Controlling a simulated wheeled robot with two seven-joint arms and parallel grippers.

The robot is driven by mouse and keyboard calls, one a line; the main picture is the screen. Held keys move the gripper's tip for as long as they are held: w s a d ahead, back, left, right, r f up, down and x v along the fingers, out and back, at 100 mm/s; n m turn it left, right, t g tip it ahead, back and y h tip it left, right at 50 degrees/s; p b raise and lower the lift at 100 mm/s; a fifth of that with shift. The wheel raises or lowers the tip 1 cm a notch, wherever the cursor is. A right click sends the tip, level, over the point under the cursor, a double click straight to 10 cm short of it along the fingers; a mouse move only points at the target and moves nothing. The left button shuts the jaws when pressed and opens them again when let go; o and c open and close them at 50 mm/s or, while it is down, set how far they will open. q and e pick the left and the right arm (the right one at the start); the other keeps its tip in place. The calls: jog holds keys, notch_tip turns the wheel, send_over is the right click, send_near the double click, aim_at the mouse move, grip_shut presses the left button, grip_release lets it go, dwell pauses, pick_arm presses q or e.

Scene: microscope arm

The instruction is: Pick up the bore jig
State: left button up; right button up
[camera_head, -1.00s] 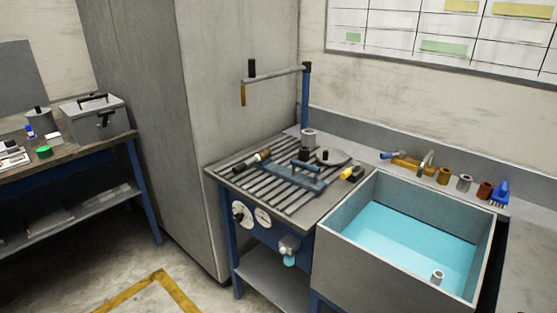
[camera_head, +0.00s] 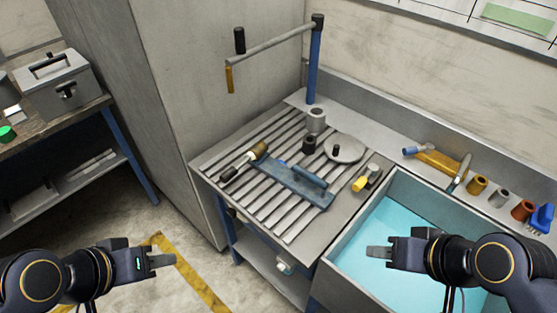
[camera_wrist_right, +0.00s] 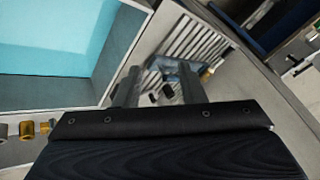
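A blue plate with a raised blue handle (camera_head: 298,184) lies on the slatted worktop; I take it to be the bore jig, but cannot be sure. Part of a bluish shape shows between the fingers in the right wrist view (camera_wrist_right: 168,64). My left gripper (camera_head: 162,261) is at the lower left, in front of the bench and well away from it; its finger opening is not clear. My right gripper (camera_head: 378,252) is over the blue basin, right of the plate, and apart from it. The right wrist view shows its two fingers (camera_wrist_right: 158,88) spread with nothing held.
The slatted worktop (camera_head: 228,160) also holds a brown-and-black handled tool (camera_head: 243,163), a grey disc (camera_head: 345,149), small cylinders and a yellow-tipped piece (camera_head: 361,183). A post with a swing arm (camera_head: 316,60) stands behind. The basin (camera_head: 335,252) walls rise at the right.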

jog(key=shift+s, duration=0.25)
jog(key=shift+o, duration=1)
jog(key=n+h+b, duration=0.8)
jog(key=n+b, duration=0.3)
jog(key=b, duration=0.1)
send_over(300, 171)
jog(key=s+a, duration=0.2)
jog(key=s, duration=0.1)
notch_tip(300, 171, down, 9)
jog(key=shift+w+f+g, duration=0.2)
jog(key=shift+f+g, duration=0.1)
jog(key=shift+f, duration=0.1)
jog(key=p+x, duration=0.2)
jog(key=x, duration=0.5)
jog(key=shift+w+d, duration=0.1)
jog(key=shift+w, duration=0.05)
